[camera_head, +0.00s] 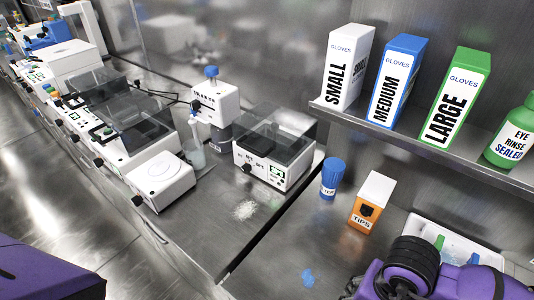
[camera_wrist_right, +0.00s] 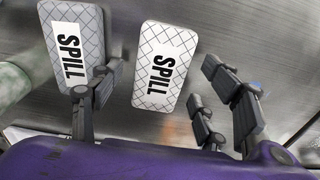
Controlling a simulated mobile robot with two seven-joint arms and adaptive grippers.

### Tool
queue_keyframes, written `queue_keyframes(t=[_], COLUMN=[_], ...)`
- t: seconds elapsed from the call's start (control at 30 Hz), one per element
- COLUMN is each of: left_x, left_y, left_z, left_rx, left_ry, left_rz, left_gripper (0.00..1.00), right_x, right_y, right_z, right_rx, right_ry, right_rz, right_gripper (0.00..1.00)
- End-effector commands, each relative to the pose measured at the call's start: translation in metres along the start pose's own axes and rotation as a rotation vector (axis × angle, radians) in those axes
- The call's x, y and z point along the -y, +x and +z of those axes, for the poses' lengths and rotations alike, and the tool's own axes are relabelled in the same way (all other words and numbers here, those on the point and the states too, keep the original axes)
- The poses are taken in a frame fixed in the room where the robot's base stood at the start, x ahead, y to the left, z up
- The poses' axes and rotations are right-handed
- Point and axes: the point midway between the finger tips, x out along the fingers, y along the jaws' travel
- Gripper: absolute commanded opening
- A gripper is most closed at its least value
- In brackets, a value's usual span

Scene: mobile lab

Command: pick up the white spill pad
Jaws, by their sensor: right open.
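The white spill pad (camera_wrist_right: 166,66) lies flat in the right wrist view, with a quilted surface and a "SPILL" label. A greyer spill pad (camera_wrist_right: 76,40), also labelled "SPILL", lies to its left. My right gripper (camera_wrist_right: 162,84) is open and empty, its fingers spread wide. The left finger overlaps the grey pad's lower right part in the picture; the other fingers are right of the white pad. I cannot tell the height between fingers and pads. Neither pad shows in the head view. My left gripper is not in view.
In the head view, a shelf holds glove boxes (camera_head: 396,82) and a green eye rinse bottle (camera_head: 512,137). Below stand a blue-lidded container (camera_head: 331,180), an orange tips box (camera_head: 371,203) and a white tray (camera_head: 432,232). White powder (camera_head: 245,210) and a blue patch (camera_head: 308,277) mark the bench.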

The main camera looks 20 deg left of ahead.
Motion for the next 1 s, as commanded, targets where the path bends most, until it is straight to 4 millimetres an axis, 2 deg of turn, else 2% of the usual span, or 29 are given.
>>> queue_keyframes(t=[0.1,0.3,0.6,1.0], left_x=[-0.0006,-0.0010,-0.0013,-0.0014], left_y=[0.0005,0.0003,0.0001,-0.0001], left_z=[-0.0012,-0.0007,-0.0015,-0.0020], left_rx=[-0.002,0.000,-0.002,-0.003], left_ry=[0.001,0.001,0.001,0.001], left_rz=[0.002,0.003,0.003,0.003], left_gripper=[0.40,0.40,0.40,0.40], right_x=[-0.0002,-0.0001,-0.0001,0.0004], right_y=[0.0069,0.0071,0.0069,0.0011], right_z=[0.0007,0.0005,0.0005,-0.0002], right_rx=[0.001,0.001,0.001,0.000], right_ry=[-0.001,-0.001,0.000,0.000], right_rz=[0.000,0.000,0.000,-0.002], right_gripper=[0.69,0.67,0.28,0.28])
